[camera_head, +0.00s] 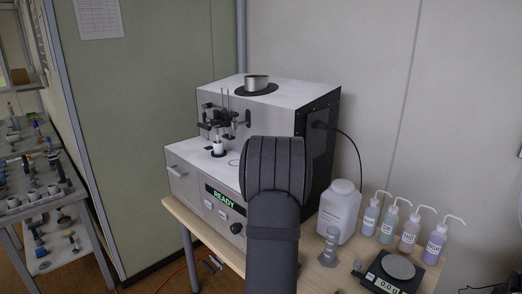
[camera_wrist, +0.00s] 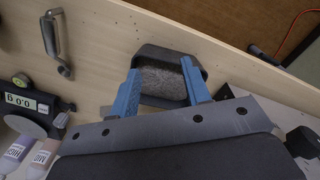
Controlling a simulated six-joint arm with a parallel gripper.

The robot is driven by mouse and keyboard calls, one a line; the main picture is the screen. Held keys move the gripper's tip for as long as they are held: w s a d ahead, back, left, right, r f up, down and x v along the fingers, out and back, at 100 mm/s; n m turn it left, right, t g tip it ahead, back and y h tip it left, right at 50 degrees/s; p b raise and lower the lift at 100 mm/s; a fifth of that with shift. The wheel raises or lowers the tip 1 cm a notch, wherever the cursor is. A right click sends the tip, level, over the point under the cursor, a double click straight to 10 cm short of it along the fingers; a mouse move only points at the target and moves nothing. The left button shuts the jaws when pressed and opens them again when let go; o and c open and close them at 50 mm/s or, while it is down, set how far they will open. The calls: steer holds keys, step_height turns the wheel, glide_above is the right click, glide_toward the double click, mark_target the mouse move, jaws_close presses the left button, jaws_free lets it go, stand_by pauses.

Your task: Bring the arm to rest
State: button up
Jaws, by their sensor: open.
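In the head view my dark grey arm rises from the bottom centre in front of the soil analyser (camera_head: 285,95), and my gripper is hidden behind the arm there. In the wrist view my gripper (camera_wrist: 160,68) has two blue fingers, spread apart. A dark tray-like container (camera_wrist: 150,53) with grey granular contents shows between and beyond the fingertips. I cannot tell whether the fingers touch it. The analyser's display reads READY, and a round metal cup (camera_head: 256,82) sits on its top.
A white jug (camera_head: 339,212), several wash bottles (camera_head: 407,232) and a scale (camera_head: 393,272) reading 0.0 stand to the right of my arm. A grey upright piece (camera_head: 330,247) stands close beside the arm. A side bench (camera_head: 22,216) with small tools is at far left.

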steer(key=shift+n, duration=0.8)
steer(key=shift+w+a+r, duration=0.1)
steer(key=shift+w+a, duration=0.1)
steer(key=shift+a, duration=0.45)
steer(key=shift+w+a+f, duration=0.1)
steer(key=shift+w+a, duration=0.15)
steer(key=shift+a, duration=0.45)
steer(key=shift+w+a+r, duration=0.1)
steer(key=shift+w+a, duration=0.1)
steer(key=shift+a, duration=0.45)
steer(key=s+d+m, duration=0.3)
steer(key=d, duration=0.3)
steer(key=s+d+m+g, duration=0.1)
steer(key=s+d+m, duration=0.1)
steer(key=d, duration=0.5)
steer(key=s+d+f+m+h, duration=0.1)
steer(key=s+d+m, duration=0.2)
steer(key=s+d, duration=0.2)
steer(key=shift+d+m, duration=0.3)
steer(key=shift+d, duration=0.55)
